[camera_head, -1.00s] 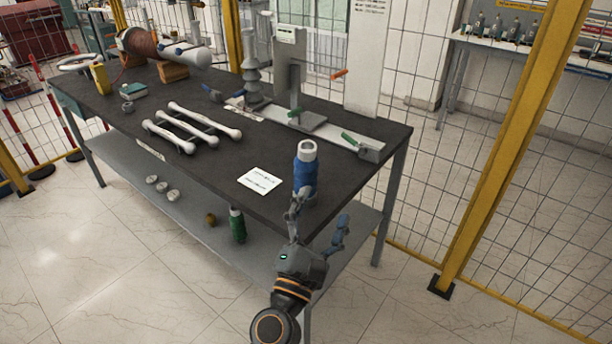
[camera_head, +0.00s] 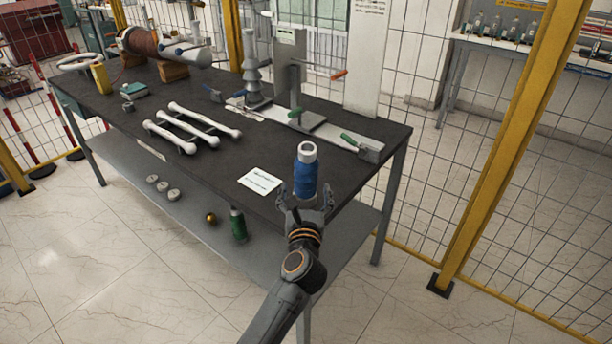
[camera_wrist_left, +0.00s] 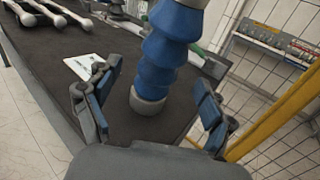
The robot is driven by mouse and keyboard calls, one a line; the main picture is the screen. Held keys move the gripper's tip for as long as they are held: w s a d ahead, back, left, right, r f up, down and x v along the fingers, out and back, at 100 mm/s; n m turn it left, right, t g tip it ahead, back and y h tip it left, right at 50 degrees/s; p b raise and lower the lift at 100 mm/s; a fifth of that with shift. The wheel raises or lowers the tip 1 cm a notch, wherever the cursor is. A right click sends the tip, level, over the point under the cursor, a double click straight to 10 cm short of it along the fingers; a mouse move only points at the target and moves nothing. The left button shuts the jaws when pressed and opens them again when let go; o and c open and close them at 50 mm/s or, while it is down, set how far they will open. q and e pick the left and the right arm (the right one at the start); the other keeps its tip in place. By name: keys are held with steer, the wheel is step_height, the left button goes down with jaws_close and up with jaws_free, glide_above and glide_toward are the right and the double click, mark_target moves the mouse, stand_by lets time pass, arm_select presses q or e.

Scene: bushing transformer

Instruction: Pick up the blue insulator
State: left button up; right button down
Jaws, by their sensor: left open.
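The blue insulator (camera_head: 305,175) stands upright near the front right corner of the dark workbench top (camera_head: 215,165). It has a ribbed blue body with a pale collar on top. My left gripper (camera_head: 306,196) is open at the near side of the insulator, with a finger to either side of its lower part. In the left wrist view the insulator (camera_wrist_left: 165,50) stands ahead between the two spread fingers (camera_wrist_left: 150,105), with gaps on both sides. Its top is cut off there. My right gripper is not in view.
A white card (camera_head: 260,181) lies left of the insulator. Three white rods (camera_head: 190,127) lie farther left. A clamp fixture (camera_head: 300,105) stands behind. A green bottle-like part (camera_head: 237,224) stands on the lower shelf. A yellow post (camera_head: 515,150) and mesh fence are at the right.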

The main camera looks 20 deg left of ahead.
arm_select(q)
steer(key=x, duration=0.5)
steer(key=shift+w+r+p, duration=0.1)
steer(key=shift+r+p, duration=0.25)
steer(key=c, duration=1.6)
steer(key=shift+r, duration=0.15)
steer(key=shift+c, duration=0.4)
steer(key=shift+r, duration=0.1)
